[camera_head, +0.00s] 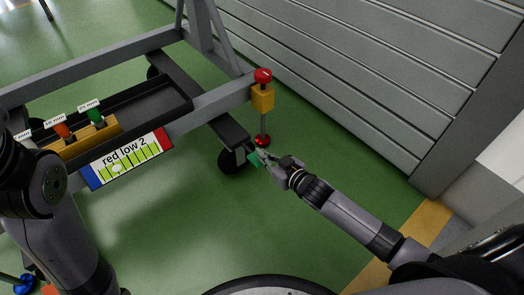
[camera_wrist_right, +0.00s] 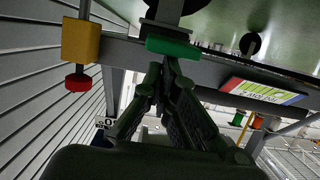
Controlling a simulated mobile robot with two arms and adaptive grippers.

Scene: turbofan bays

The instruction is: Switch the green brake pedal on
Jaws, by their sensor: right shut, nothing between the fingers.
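The green brake pedal (camera_head: 254,159) is at the caster wheel (camera_head: 232,163) under the near right corner of the grey stand, partly hidden by my right gripper. In the right wrist view the pedal (camera_wrist_right: 172,47) is a flat green bar just beyond the fingertips. My right gripper (camera_head: 265,156) is shut and empty, with its tips right at the pedal. In the right wrist view the closed fingers (camera_wrist_right: 163,72) overlap the bar's lower edge; I cannot tell whether they touch it. My left arm shows at the left, but its gripper is out of view.
A red-capped post with a yellow block (camera_head: 262,98) stands at the stand's corner, close to my right gripper. A black tray (camera_head: 150,98) and a "red low 2" label (camera_head: 128,158) are on the stand. A grey slatted wall (camera_head: 370,80) rises behind. Green floor is open in front.

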